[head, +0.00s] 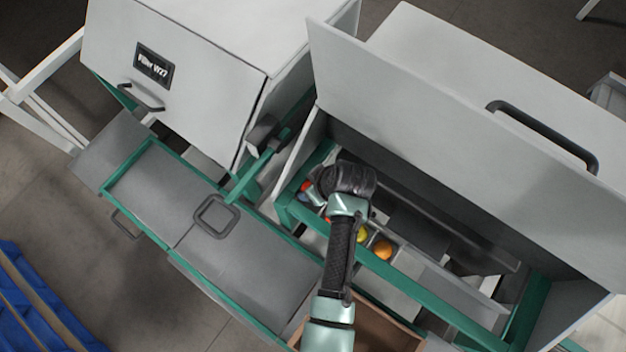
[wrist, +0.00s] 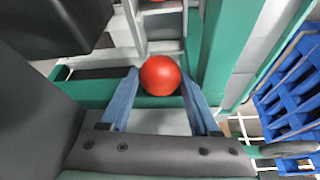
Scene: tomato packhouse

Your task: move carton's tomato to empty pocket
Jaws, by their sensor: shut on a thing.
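My gripper (wrist: 158,84) is shut on a red tomato (wrist: 160,75), which sits between the tips of its two blue fingers in the wrist view. In the head view my gripper (head: 311,196) is at the left end of the green-framed opening, partly hidden by my own wrist, and a bit of red shows beside it. A grey pocketed tray (wrist: 163,46) lies beyond the tomato in the wrist view. In the head view a yellow tomato (head: 361,235) and an orange tomato (head: 383,251) sit in a row. Which pocket is empty cannot be told. The brown carton (head: 401,331) is partly behind my arm.
A raised grey hood (head: 420,90) with a black handle leans over the opening. A green rail (head: 430,300) runs along its front. A grey cabinet (head: 190,60) stands at the left, with a flat grey surface (head: 240,265) before it. Blue crates (head: 35,300) are at lower left.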

